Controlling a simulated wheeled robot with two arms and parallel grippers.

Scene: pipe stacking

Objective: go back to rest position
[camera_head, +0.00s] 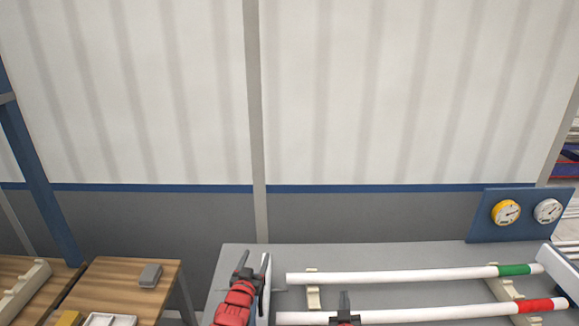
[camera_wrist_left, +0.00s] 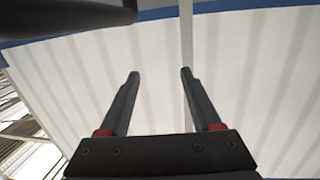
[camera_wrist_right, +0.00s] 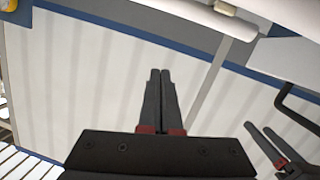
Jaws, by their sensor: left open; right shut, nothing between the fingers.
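My left gripper (camera_head: 254,259) is over the left end of the grey table, its fingers apart and empty. In the left wrist view (camera_wrist_left: 158,73) its open fingers have only the wall behind them. My right gripper (camera_head: 344,295) is lower and to the right, in front of the near pipe. In the right wrist view (camera_wrist_right: 160,72) its fingers are together with nothing between them; the left gripper's open fingers also show there at the lower right. A white pipe with a green band (camera_head: 400,276) and one with a red band (camera_head: 430,314) lie along the table.
The grey table (camera_head: 400,295) carries cream supports (camera_head: 313,290) under the pipes. A blue panel with two gauges (camera_head: 506,212) stands at its back right. A wooden table (camera_head: 115,280) with a grey box (camera_head: 150,275) is at the left. The space above the tables is clear.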

